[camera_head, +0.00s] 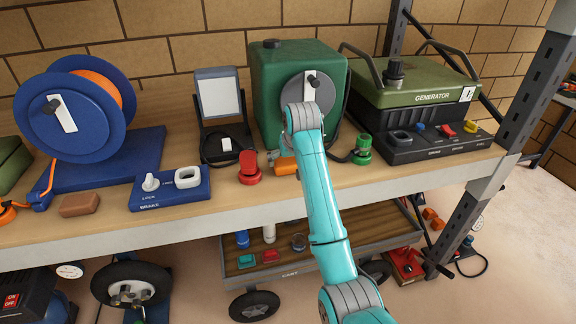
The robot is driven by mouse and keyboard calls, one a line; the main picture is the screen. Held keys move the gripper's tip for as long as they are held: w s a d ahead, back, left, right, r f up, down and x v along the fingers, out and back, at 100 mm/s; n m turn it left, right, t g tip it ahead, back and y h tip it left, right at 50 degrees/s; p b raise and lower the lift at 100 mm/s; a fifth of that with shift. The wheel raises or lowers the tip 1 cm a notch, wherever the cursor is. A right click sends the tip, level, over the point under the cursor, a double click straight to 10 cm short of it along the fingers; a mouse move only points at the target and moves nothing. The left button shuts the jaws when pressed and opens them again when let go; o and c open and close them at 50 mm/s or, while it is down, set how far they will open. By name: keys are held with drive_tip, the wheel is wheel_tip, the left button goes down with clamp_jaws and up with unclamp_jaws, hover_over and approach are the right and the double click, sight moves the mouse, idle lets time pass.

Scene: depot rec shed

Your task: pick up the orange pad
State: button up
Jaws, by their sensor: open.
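A small orange piece (285,166), which looks like the orange pad, lies on the workbench in front of the green machine, just right of the red knob. My teal arm reaches up over the bench and covers its right side. My gripper (276,156) is mostly hidden behind my wrist, with only a grey bit showing beside the orange piece. It is open. I cannot tell whether it touches the orange piece.
A red knob (249,168) stands close on the left and a green fitting (362,150) on the right. Behind are the green machine (264,85) and a framed stand (219,95). A blue switch box (170,187) sits left, the generator (425,84) right. A cart (372,240) stands below.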

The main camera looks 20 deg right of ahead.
sight(288, 161)
drive_tip(key=shift+x, duration=1.05)
drive_tip(key=c, duration=0.8)
wheel_tip(288, 161, up, 10)
drive_tip(key=shift+r, duration=0.1)
drive_tip(key=o, duration=0.6)
drive_tip(key=shift+c, duration=0.2)
drive_tip(key=c, duration=0.4)
drive_tip(key=shift+s, duration=0.1)
drive_tip(key=shift+c, duration=0.2)
